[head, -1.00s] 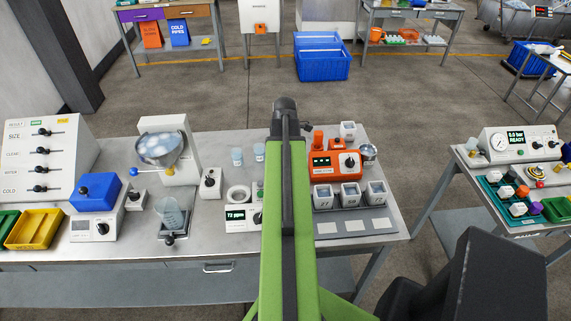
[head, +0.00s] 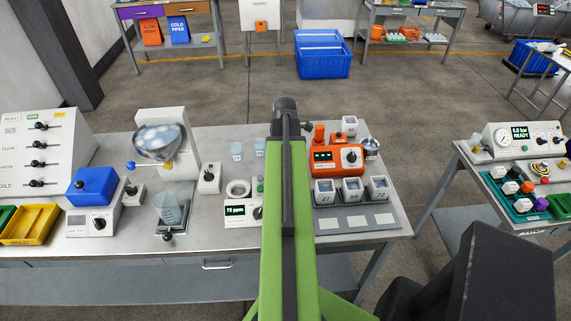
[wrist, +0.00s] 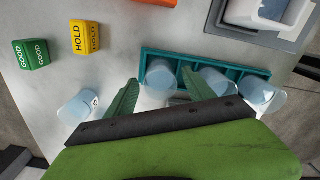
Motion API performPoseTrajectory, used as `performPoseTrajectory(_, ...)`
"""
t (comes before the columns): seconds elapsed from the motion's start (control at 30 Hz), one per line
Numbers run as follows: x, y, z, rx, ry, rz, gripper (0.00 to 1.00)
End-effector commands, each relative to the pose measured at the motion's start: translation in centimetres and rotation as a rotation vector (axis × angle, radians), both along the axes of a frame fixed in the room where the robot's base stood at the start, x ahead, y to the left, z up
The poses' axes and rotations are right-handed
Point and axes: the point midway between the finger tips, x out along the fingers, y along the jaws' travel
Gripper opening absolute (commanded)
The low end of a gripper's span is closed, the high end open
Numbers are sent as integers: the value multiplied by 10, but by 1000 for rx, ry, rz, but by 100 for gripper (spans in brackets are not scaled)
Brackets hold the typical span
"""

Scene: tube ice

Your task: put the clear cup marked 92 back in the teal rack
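The teal rack (wrist: 200,60) shows in the wrist view, with pale clear cups along it: one at its left (wrist: 160,76), one in the middle (wrist: 214,80) and one at its right end (wrist: 256,92). Another clear cup (wrist: 77,107) stands apart from the rack on the left, with a white label that I cannot read. I cannot tell which cup is 92. My gripper (wrist: 160,78) has its two green fingers spread apart at the rack's left part. The left rack cup shows between the fingertips, with no clear grip on it. In the head view my arm hides my gripper.
A green GOOD block (wrist: 32,54) and a yellow HOLD block (wrist: 85,37) stand left of the rack. A grey tray (wrist: 228,45) with a white container is at the upper right. In the head view, an orange device (head: 322,168) stands right of my arm.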

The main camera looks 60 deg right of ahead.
Motion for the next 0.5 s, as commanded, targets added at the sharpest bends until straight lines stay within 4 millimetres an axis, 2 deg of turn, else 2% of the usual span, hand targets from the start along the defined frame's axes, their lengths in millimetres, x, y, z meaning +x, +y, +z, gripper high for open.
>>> performPoseTrajectory(0.33, 0, 0, 1, 0, 0, -1, 68)
performPoseTrajectory(0.5, 0, 0, 14, 0, 0, 0, 68)
